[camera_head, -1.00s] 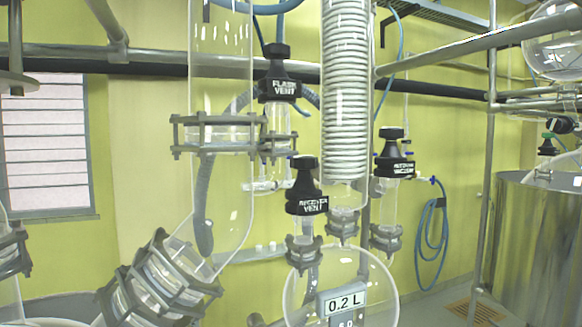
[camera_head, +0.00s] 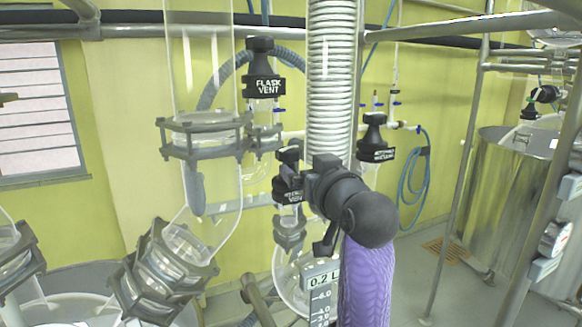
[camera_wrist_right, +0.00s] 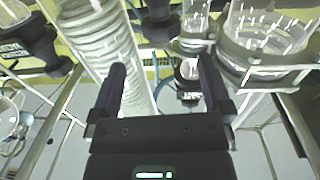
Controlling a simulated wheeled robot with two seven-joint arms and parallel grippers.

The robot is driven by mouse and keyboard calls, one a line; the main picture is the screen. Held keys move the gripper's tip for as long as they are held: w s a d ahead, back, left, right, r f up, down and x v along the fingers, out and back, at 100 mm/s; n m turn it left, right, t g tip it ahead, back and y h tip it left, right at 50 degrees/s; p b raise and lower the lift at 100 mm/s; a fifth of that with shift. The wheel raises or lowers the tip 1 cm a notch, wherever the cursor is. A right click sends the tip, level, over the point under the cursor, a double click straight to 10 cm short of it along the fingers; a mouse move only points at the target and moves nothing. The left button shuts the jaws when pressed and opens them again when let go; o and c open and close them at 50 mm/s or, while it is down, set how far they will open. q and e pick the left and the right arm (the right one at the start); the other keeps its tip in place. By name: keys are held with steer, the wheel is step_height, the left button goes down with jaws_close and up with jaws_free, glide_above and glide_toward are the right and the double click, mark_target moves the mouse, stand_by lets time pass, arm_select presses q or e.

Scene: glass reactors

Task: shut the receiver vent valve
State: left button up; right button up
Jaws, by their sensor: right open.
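The receiver vent valve (camera_head: 287,190) is a black cap with a white label on a glass neck. In the head view it stands left of the coil condenser, partly covered by my right gripper (camera_head: 306,172). My right gripper reaches in from the right, beside the valve's upper part; I cannot tell whether it touches. In the right wrist view the gripper (camera_wrist_right: 163,75) is open, its two dark fingers apart. A dark shape (camera_wrist_right: 158,22) shows beyond them at the top edge; I cannot tell whether it is this valve. My left gripper is not in view.
The flask vent valve (camera_head: 263,75) is up and left, and the receiver vacuum valve (camera_head: 374,140) is to the right. The glass coil condenser (camera_head: 332,95) stands close behind my gripper. A flanged glass tube (camera_head: 205,135) is at left, a steel vessel (camera_head: 500,200) at right.

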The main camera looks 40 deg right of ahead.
mark_target(293, 158)
steer(key=p+x, duration=0.1)
steer(key=x, duration=0.7)
steer(key=shift+p, duration=0.4)
steer(key=shift+w+f, duration=0.15)
steer(key=shift+w, duration=0.15)
steer(key=c, duration=1.2)
steer(key=shift+a+r+m+g+h+p, duration=0.1)
steer(key=shift+r+m+g+h+p, duration=0.1)
steer(key=shift+m+h+p, duration=0.3)
steer(key=shift+r+m+g+h+p, duration=0.1)
steer(key=shift+m+g+h+p, duration=0.1)
steer(key=shift+h+p, duration=0.5)
steer(key=shift+o, duration=0.2)
steer(key=shift+f+m+g+h+p, duration=0.1)
steer(key=shift+m+g+h+p, duration=0.3)
steer(key=shift+h, duration=0.3)
steer(key=shift+f+m+g+h, duration=0.15)
steer(key=shift+m+g+h, duration=0.55)
steer(key=shift+m+h, duration=0.25)
